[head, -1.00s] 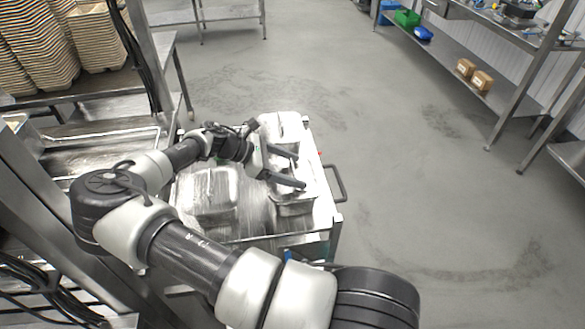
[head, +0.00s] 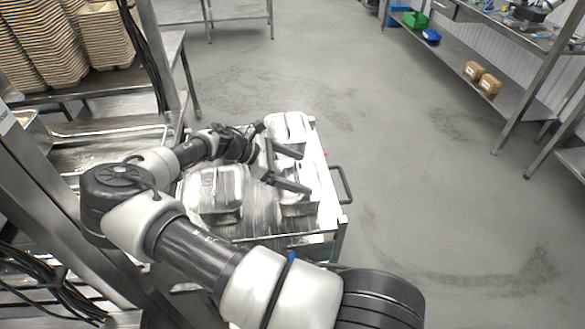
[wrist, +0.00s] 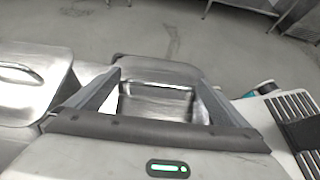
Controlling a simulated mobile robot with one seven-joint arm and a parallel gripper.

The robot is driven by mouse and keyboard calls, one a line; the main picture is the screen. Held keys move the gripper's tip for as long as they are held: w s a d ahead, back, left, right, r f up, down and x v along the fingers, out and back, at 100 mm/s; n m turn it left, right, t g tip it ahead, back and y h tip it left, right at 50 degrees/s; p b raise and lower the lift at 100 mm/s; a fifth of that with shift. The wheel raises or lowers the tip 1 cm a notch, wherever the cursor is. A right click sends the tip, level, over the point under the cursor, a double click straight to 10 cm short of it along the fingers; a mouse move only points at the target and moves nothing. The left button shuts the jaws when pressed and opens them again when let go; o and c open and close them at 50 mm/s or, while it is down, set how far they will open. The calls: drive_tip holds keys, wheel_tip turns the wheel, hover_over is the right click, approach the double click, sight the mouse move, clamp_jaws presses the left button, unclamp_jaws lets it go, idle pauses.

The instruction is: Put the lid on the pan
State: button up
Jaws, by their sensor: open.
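A steel lid with a bar handle (wrist: 22,78) is at the left of the wrist view. It shows at the back of the cart in the head view (head: 287,124); I cannot tell what is under it. An open steel pan (wrist: 157,101) shows between my fingers in the wrist view, its inside looking empty. In the head view, a steel pan (head: 299,208) stands at the cart's front right, partly behind a finger. My gripper (head: 304,172) is open with nothing held, its fingers over the right side of the cart.
Another steel container (head: 215,188) stands on the cart's left side. The cart has a dark handle (head: 343,184) at its right. A dark slotted piece (wrist: 292,118) shows at the right of the wrist view. Open floor lies right of the cart; shelves stand at left and far right.

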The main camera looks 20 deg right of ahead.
drive_tip(key=v, duration=1.7)
drive_tip(key=shift+r, duration=0.2)
drive_tip(key=s+r+m+t+y+p, duration=0.2)
drive_tip(key=s+r+m+t+y, duration=0.2)
drive_tip(key=s+r, duration=0.9)
drive_tip(key=s+r+m+t+y+p, duration=0.3)
drive_tip(key=s+r+m+y, duration=0.3)
drive_tip(key=s+r+m, duration=0.4)
drive_tip(key=s+r+t, duration=0.1)
drive_tip(key=s+r, duration=0.2)
drive_tip(key=s, duration=0.1)
drive_tip(key=shift+a+m+t+y, duration=0.25)
drive_tip(key=shift+m+t+y, duration=0.05)
drive_tip(key=shift+m+y, duration=0.1)
